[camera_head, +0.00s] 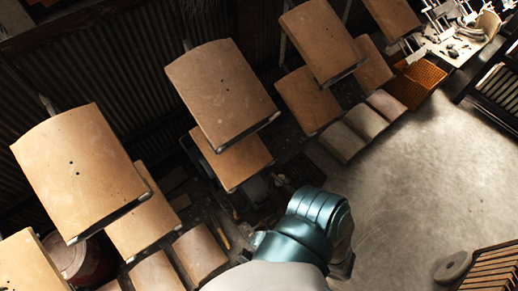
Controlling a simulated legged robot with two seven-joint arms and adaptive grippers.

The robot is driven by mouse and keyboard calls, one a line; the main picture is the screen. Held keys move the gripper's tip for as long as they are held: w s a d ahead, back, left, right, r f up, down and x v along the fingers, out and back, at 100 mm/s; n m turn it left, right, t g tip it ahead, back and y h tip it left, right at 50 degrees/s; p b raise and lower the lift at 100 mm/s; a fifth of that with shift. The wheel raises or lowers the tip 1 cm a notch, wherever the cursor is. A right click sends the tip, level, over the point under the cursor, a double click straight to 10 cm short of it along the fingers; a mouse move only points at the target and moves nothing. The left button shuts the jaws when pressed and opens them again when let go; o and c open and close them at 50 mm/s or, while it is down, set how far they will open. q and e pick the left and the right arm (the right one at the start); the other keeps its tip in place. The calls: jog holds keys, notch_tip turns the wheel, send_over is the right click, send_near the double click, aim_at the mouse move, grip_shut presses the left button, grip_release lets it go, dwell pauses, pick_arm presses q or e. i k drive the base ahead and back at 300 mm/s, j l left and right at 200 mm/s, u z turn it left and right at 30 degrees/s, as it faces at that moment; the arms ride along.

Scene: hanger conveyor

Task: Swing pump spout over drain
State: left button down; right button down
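I cannot make out a pump, a spout or a drain in the head view. A teal and grey part of one of my arms shows at the bottom centre, partly hidden behind a pale rounded shape of my body. No gripper fingers can be seen, so neither gripper can be placed.
Several tan curved panels, such as the one at upper centre (222,92), hang along a dark corrugated wall (115,55). A red drum (92,262) stands at lower left. An orange crate (415,84) and a slatted wooden stack (492,268) stand right. The concrete floor (425,170) has clear room.

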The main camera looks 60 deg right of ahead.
aim_at(285, 183)
jog(key=z, duration=0.4)
jog(key=k+l+z, duration=0.1)
jog(key=z, duration=0.75)
jog(key=l+z, duration=0.1)
jog(key=z, duration=0.75)
jog(key=k+l, duration=0.05)
jog(key=l, duration=0.05)
